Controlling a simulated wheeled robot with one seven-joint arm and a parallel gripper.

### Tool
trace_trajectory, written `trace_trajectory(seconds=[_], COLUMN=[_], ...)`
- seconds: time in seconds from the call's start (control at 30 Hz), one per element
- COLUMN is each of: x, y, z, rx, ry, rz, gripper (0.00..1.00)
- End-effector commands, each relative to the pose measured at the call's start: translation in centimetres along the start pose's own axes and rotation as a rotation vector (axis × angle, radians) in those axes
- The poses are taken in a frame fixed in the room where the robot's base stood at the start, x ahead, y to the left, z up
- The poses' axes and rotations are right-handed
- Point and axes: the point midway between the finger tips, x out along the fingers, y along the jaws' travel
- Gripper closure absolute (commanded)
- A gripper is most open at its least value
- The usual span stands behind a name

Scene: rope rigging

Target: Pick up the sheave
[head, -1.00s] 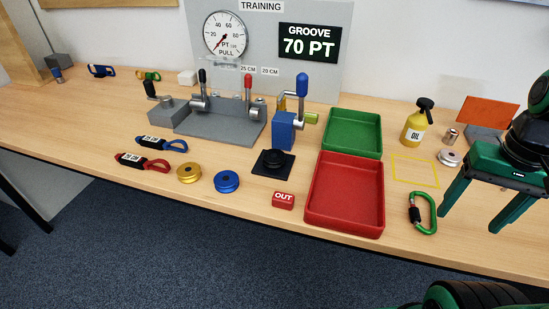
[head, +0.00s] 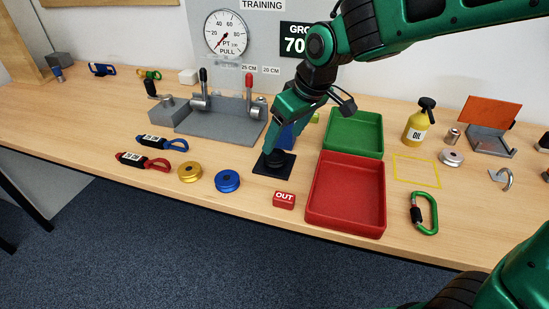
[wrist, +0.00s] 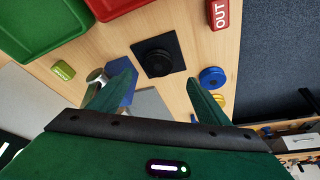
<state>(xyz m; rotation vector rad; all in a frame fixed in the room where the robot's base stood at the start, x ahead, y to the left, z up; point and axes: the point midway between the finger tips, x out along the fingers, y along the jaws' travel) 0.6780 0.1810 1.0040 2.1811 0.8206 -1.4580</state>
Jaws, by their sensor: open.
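A black round sheave (head: 275,159) lies on a square black pad (head: 287,168) near the middle of the bench. It also shows whole in the wrist view (wrist: 157,62), just past my fingertips. My gripper (wrist: 158,73) is open and empty, its fingers spread to either side of the sheave in that picture. In the head view my gripper (head: 268,150) points down over the pad and partly hides the sheave; its exact height above it is unclear. A gold disc (head: 189,172), a blue disc (head: 227,181) and a silver disc (head: 451,157) lie elsewhere.
A blue block (wrist: 121,89) stands close beside my gripper. A red tray (head: 345,195), a green tray (head: 354,132) and a red OUT block (head: 284,200) are nearby. The grey lever fixture (head: 215,123) stands behind. The bench front edge is near.

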Motion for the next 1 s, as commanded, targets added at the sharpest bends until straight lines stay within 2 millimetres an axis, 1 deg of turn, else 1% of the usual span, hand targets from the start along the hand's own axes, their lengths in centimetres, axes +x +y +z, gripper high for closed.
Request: trace_trajectory(seconds=[0.03, 0.1, 0.37, 0.6, 0.7, 0.8, 1.0], x=[0.9, 1.7, 3.4, 6.7, 7.6, 7.9, 7.9], y=[0.0, 0.0, 0.1, 0.4, 0.4, 0.4, 0.5], z=[0.1, 0.1, 0.2, 0.6, 0.6, 0.6, 0.5], rx=[0.000, 0.001, 0.001, 0.001, 0.001, 0.001, 0.002], ry=[-0.004, -0.004, -0.002, -0.004, -0.003, -0.001, -0.001], rz=[-0.001, -0.001, 0.000, 0.000, 0.000, 0.001, 0.001], gripper=[0.29, 0.29, 0.29, 0.29, 0.29, 0.29, 0.29])
